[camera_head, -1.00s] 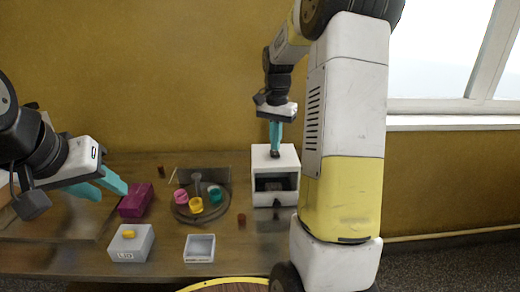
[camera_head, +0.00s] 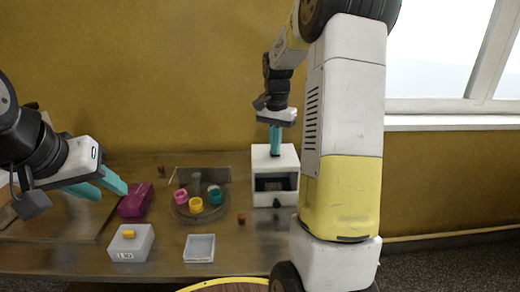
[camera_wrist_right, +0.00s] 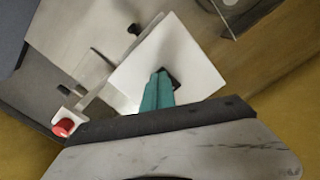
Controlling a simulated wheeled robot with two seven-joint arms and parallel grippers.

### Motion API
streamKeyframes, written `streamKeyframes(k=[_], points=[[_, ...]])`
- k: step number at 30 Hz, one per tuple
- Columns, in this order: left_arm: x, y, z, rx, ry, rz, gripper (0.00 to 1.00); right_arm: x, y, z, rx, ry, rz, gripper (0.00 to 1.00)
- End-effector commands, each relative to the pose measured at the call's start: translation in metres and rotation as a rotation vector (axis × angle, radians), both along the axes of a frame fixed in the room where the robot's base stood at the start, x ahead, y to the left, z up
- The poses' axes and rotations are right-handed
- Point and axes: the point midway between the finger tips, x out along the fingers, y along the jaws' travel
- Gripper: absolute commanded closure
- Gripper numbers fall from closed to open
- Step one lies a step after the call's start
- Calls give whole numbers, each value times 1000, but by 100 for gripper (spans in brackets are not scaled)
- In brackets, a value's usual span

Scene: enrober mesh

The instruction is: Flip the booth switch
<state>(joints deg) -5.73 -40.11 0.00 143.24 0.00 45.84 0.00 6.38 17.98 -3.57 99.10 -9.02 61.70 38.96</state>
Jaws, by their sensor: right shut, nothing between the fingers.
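The booth is a white box (camera_head: 288,153) with an open dark front, at the right of the table. Its white top (camera_wrist_right: 190,50) fills the middle of the right wrist view. A small dark piece (camera_wrist_right: 174,73), perhaps the switch, shows on that top beside my fingertips and is partly hidden by them. My right gripper (camera_head: 275,156) is shut and empty, pointing down at the booth top; its teal fingers also show in the right wrist view (camera_wrist_right: 158,82). Contact cannot be told. My left gripper (camera_head: 108,190) is open and empty above the table's left side.
A red knob (camera_wrist_right: 63,128) shows near the booth in the wrist view.

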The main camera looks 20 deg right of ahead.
Motion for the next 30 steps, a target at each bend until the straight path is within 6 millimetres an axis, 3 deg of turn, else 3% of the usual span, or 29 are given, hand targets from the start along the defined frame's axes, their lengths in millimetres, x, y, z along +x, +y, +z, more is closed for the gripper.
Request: streamKeyframes(k=[12,30], points=[[0,0,0,0,0,0,64,0,0,-3,0,0,0,100],[0,0,0,0,0,0,64,0,0,45,0,-3,0,100]])
